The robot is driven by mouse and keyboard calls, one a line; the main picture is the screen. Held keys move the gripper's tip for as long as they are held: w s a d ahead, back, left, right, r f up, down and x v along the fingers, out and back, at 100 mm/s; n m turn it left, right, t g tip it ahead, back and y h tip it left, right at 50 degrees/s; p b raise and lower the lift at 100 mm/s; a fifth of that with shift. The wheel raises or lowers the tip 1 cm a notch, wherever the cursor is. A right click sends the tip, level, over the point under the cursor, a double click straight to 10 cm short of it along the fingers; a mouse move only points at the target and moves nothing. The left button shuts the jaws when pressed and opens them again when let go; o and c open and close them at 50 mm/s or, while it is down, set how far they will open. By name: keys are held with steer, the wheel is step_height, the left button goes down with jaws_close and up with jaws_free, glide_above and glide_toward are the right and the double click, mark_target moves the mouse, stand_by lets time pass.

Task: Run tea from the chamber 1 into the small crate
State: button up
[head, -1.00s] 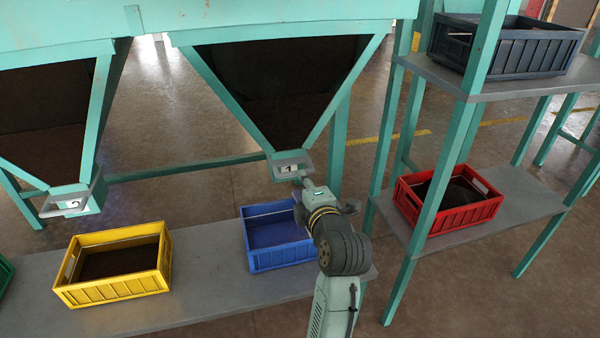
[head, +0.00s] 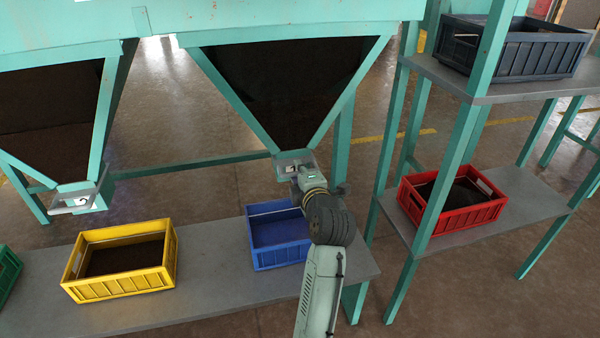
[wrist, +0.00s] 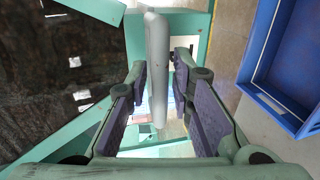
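Chamber 1 (head: 285,90) is a hopper with a dark front and green frame, narrowing to a grey gate (head: 292,158) at its bottom. The blue crate (head: 282,257) stands on the low bench below the gate; its visible floor is blue and looks empty. It also shows at the right in the wrist view (wrist: 284,112). It looks smaller than the yellow crate. My gripper (wrist: 160,118) is open, its purple pads on either side of a pale grey bar (wrist: 157,65), with gaps visible. In the head view my gripper (head: 296,178) is at the gate, partly hidden by my wrist.
The yellow crate (head: 122,286) holds dark material on the bench (head: 210,270). A second hopper (head: 45,110) is at left. The red crate (head: 455,215) with dark contents and a dark blue crate (head: 530,65) stand on shelves at right. A green post (head: 440,185) stands right of my arm.

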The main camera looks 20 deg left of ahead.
jaws_close()
stand_by(0.6)
steer(key=v, duration=0.4)
steer(key=shift+s+d+f, duration=0.1)
steer(key=shift+s+f, duration=0.05)
steer(key=shift+f, duration=0.25)
steer(key=shift+o, duration=1.5)
jaws_free()
